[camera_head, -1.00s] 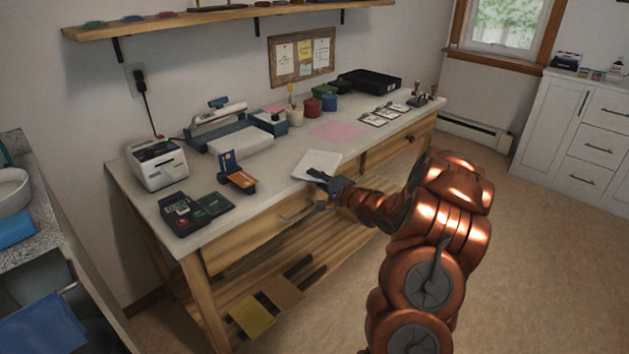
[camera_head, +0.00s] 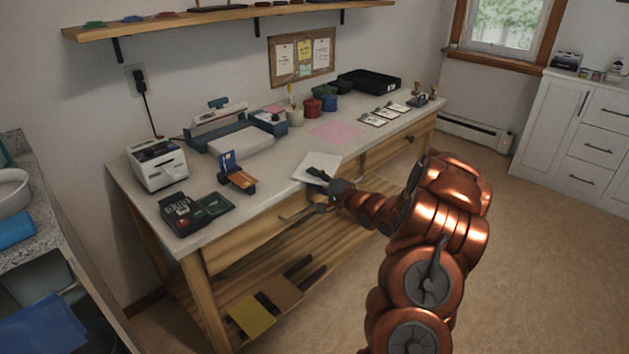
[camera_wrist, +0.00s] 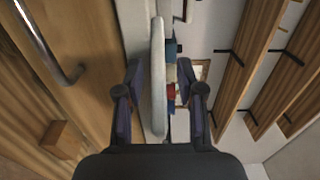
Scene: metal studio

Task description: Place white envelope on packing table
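The white envelope (camera_head: 314,163) lies at the front edge of the packing table (camera_head: 215,236), in the middle of its length. In the wrist view the envelope (camera_wrist: 158,80) shows edge-on as a thick pale slab between my fingers. My gripper (camera_head: 322,176) is at the envelope's front edge. In the wrist view my gripper (camera_wrist: 160,95) is open, with a gap on each side of the envelope. My gripper hides part of the envelope's near edge. I cannot tell whether the envelope touches the tabletop everywhere.
A card reader (camera_head: 237,178), dark scale (camera_head: 192,212) and label printer (camera_head: 158,164) stand left of the envelope. A pink sheet (camera_head: 337,131) lies behind it to the right. A drawer handle (camera_head: 296,214) juts out below the table edge. Bare tabletop shows around the envelope.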

